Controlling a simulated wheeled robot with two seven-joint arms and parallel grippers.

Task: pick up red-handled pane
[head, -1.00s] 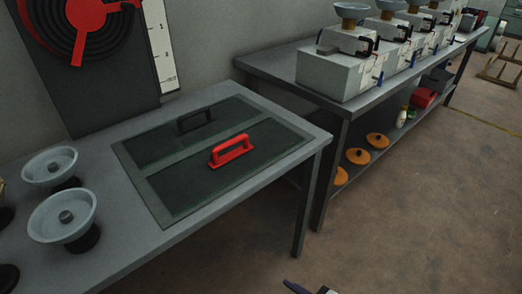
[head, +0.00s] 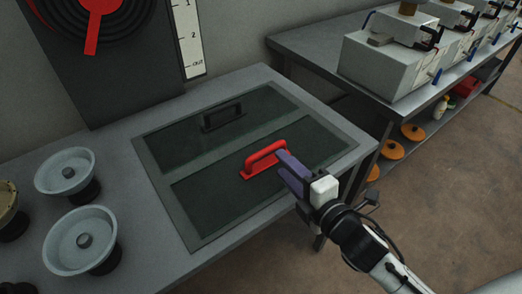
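The red-handled pane is a dark, glass-like panel (head: 225,205) in the nearer half of a grey frame (head: 192,238) set flat in the table. Its red handle (head: 264,158) stands up near the pane's far right part. My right gripper (head: 282,158) comes in from the lower right. Its purple fingers are at the right end of the handle and partly overlap it in the view. Whether they touch it, and how wide the gap between them is, I cannot tell. My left gripper is not in view.
A second pane with a black handle (head: 222,117) lies in the frame's far half. Pale round dishes (head: 66,171) stand on the table (head: 140,262) at left. A dark board with a red pointer (head: 98,22) stands behind. Another bench (head: 318,48) with grey machines is at the right.

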